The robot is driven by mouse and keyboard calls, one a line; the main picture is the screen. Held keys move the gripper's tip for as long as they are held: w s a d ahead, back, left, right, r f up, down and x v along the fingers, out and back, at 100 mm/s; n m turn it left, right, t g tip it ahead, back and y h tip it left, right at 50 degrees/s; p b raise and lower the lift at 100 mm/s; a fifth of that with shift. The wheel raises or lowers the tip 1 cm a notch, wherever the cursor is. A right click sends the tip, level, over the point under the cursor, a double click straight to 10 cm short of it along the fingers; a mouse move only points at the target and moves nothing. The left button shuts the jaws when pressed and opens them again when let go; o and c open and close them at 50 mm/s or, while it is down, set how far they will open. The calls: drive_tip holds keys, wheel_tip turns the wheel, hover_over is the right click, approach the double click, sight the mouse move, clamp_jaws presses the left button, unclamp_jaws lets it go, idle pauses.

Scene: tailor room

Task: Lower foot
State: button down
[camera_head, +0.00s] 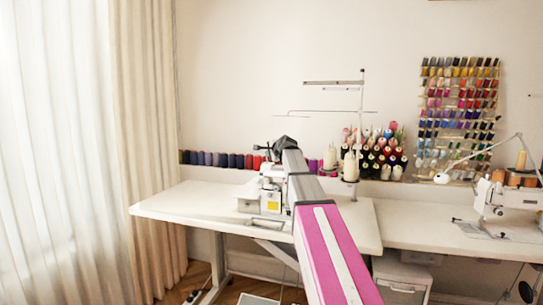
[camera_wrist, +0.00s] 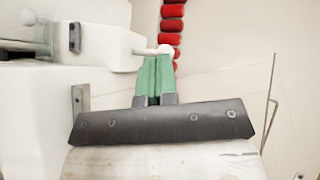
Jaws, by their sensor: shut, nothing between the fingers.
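A white sewing machine (camera_head: 271,186) stands on the left white table (camera_head: 190,203); my arm hides part of it in the head view. In the wrist view the machine body (camera_wrist: 95,38) fills the upper left. A thin white lever with a round knob (camera_wrist: 167,50) sticks out from it to the right. My gripper's green fingers (camera_wrist: 158,62) are shut and empty. Their tips are at the lever, just under the knob; I cannot tell whether they touch it. The presser foot cannot be made out in either view.
Dark, blue and red spools (camera_head: 222,160) line the table's back edge. Thread cones (camera_head: 380,155) stand behind on the right, near a thin thread stand (camera_head: 361,110). A second machine (camera_head: 505,200) is at the far right. The table's left part is clear.

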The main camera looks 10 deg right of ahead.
idle(0.4)
drive_tip(key=shift+w+r+g, duration=0.2)
drive_tip(key=shift+g, duration=0.1)
drive_tip(key=shift+w+d+r+m+g, duration=0.25)
drive_tip(key=shift+w+m+g, duration=0.15)
drive_tip(key=shift+m+g, duration=0.15)
drive_tip(key=shift+w+d+r+m+g+y, duration=0.25)
drive_tip(key=shift+w+d+m+g+y, duration=0.1)
drive_tip(key=shift+w+g, duration=0.35)
drive_tip(key=shift+w+d+r+m+g+y, duration=0.1)
drive_tip(key=shift+w+d+m+g+y, duration=0.2)
drive_tip(key=shift+w+g, duration=0.25)
drive_tip(key=shift+w+d+r+m+g+y, duration=0.15)
drive_tip(key=shift+w+m+g, duration=0.2)
drive_tip(key=shift+g, duration=0.35)
drive_tip(key=shift+s+f, duration=0.1)
drive_tip(key=shift+s, duration=0.05)
drive_tip(key=shift+r, duration=0.75)
